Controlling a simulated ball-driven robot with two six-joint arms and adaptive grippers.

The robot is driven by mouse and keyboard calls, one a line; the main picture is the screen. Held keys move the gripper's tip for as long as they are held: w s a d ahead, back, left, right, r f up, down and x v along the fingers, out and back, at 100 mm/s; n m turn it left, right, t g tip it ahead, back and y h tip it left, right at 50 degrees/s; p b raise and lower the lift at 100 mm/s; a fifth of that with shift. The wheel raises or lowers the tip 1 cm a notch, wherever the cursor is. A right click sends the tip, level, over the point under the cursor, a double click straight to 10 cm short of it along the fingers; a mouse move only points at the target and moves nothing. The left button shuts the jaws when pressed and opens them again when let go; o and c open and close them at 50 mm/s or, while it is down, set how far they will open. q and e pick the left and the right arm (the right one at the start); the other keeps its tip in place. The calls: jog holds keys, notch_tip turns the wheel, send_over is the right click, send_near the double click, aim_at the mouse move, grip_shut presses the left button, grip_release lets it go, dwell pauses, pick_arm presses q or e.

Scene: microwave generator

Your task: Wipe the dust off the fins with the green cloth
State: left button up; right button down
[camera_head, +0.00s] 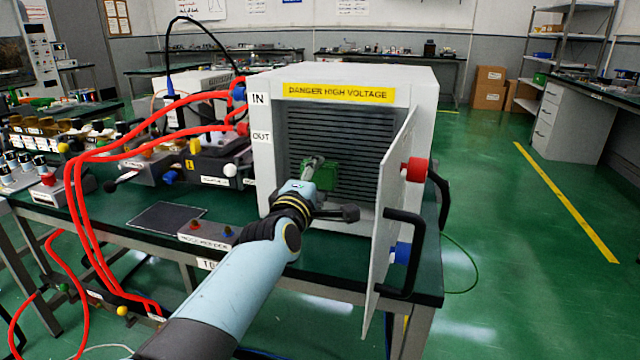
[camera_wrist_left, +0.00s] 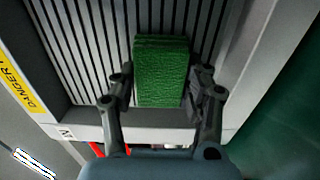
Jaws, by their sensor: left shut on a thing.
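The dark horizontal fins (camera_head: 345,133) fill the front opening of the grey high-voltage cabinet (camera_head: 262,180). My left gripper (camera_head: 322,172) reaches into the opening and is shut on the green cloth (camera_head: 331,178). In the left wrist view the green cloth (camera_wrist_left: 161,70) is a folded block between the two fingers of my left gripper (camera_wrist_left: 160,92). It lies in front of the fins (camera_wrist_left: 90,40); I cannot tell whether it touches them. No dust can be made out clearly on the fins. My right gripper is not in view.
The cabinet door (camera_head: 390,215) stands open on the right, with a black handle (camera_head: 403,250) and red (camera_head: 416,170) and blue knobs. Red hoses (camera_head: 85,200) run along the left. Electrical boxes (camera_head: 212,160) crowd the bench left of the cabinet.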

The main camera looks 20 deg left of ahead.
pick_arm(q)
jog(key=shift+w+a+r+b, duration=0.1)
jog(key=shift+a+b, duration=0.2)
jog(key=shift+a, duration=1)
jog(key=s, duration=0.5)
jog(key=shift+s+a, duration=0.1)
jog(key=shift+s, duration=0.3)
jog(key=shift+f, duration=0.2)
jog(key=s, duration=0.3)
